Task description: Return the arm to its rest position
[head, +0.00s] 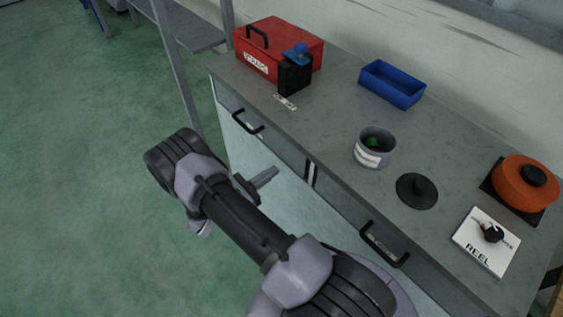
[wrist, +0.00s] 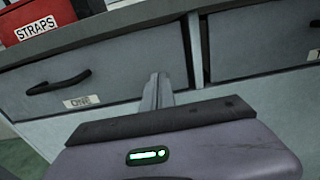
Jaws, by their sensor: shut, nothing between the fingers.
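My gripper (head: 264,178) is at the end of my arm, in front of the workbench (head: 330,125) and below its top edge. In the wrist view my gripper (wrist: 158,90) has its fingers together with nothing between them. The drawers look closed. I cannot tell the exact gap between the fingertips and the bench front.
Green floor (head: 70,180) is clear at left.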

